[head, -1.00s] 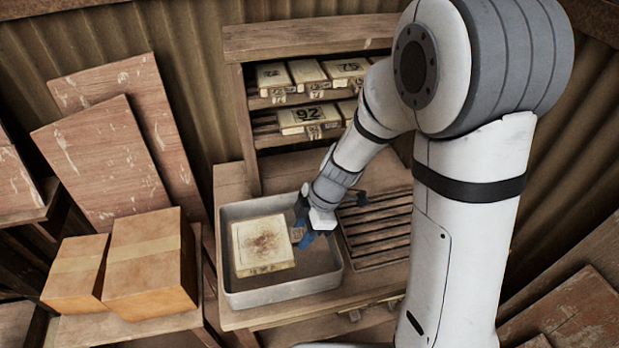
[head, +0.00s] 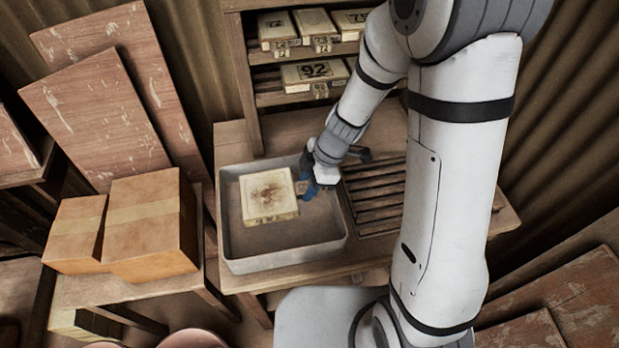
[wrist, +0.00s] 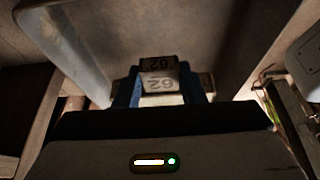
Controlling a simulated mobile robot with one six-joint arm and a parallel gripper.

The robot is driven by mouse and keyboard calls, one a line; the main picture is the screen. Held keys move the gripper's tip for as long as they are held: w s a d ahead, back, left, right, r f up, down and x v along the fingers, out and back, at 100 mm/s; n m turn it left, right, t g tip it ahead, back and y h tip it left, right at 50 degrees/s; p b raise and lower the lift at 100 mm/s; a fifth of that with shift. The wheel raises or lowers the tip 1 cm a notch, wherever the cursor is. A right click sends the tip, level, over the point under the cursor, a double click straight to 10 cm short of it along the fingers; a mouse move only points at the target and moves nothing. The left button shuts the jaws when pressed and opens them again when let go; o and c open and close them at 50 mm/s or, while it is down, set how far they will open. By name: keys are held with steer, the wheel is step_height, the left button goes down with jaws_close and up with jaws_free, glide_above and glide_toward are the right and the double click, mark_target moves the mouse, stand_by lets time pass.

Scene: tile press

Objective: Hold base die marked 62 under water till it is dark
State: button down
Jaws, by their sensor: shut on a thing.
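The base die (head: 268,195) is a pale cream square block with a brown stained patch on its top face. It is inside the walls of a grey metal tray (head: 281,263), towards the back left. My gripper (head: 312,184), with blue fingers, is shut on the die's right end. In the wrist view the fingers (wrist: 158,78) close on a small tab marked 62 (wrist: 158,84). I see no clear water line, and cannot tell whether the die is under water or touching the tray floor. Its top still looks pale apart from the stain.
A slatted wooden rack (head: 377,196) is right of the tray. A shelf (head: 255,100) behind holds other numbered dies, one marked 92 (head: 314,72). Cardboard boxes (head: 150,230) stand at left, with boards leaning behind. The front and right of the tray are clear.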

steer(key=shift+f+b, duration=4.85)
steer(key=shift+b, duration=1.65)
stand_by(1.5)
